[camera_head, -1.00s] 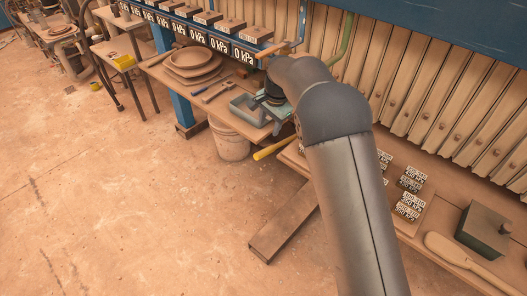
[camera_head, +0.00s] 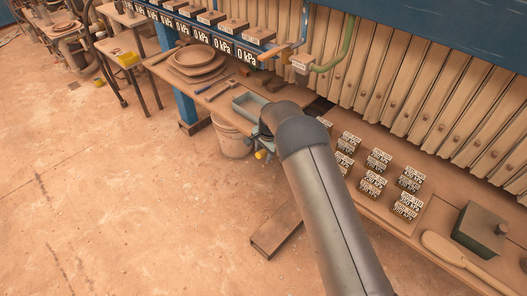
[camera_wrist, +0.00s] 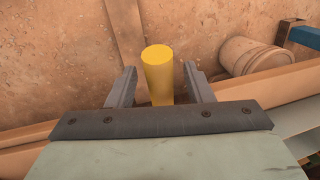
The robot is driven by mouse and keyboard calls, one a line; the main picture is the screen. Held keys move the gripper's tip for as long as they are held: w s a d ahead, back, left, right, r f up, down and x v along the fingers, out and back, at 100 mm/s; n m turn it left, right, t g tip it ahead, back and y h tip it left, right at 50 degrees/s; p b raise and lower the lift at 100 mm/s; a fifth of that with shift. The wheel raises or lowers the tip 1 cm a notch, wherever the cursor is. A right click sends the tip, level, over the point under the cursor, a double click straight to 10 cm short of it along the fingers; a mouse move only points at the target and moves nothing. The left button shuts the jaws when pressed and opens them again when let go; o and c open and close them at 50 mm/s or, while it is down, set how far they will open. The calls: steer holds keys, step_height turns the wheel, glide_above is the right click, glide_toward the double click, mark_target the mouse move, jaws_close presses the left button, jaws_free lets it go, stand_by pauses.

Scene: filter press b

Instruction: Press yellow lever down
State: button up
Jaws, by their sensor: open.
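The yellow lever (camera_head: 260,154) shows in the head view only as a short end, beside my gripper (camera_head: 264,148); the rest is hidden behind my arm. In the wrist view the yellow lever (camera_wrist: 157,75) sticks up with its round end towards the camera. It stands between the two dark fingers of my gripper (camera_wrist: 159,88). The fingers are apart, with a gap on each side of the lever, so it is not held. Whether the palm touches the lever cannot be told.
A bucket (camera_head: 232,141) stands on the floor under the bench. A grey tray (camera_head: 247,104) lies on the bench above it. Several labelled blocks (camera_head: 372,184) sit on the bench at right. A green pipe (camera_head: 336,53) is on the wall. The floor at left is clear.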

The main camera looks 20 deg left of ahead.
steer(key=shift+a+f, duration=0.1)
steer(key=shift+f, duration=0.35)
jaws_close()
step_height(320, 180, down, 18)
steer(key=t+h+b, duration=0.2)
steer(key=t+b, duration=0.3)
steer(key=b, duration=1.1)
steer(key=shift+s+n+t, duration=0.2)
steer(key=shift+n+t, duration=0.1)
jaws_free()
steer(key=shift+w+f, duration=0.1)
steer(key=shift+f, duration=0.1)
steer(key=shift+r, duration=0.15)
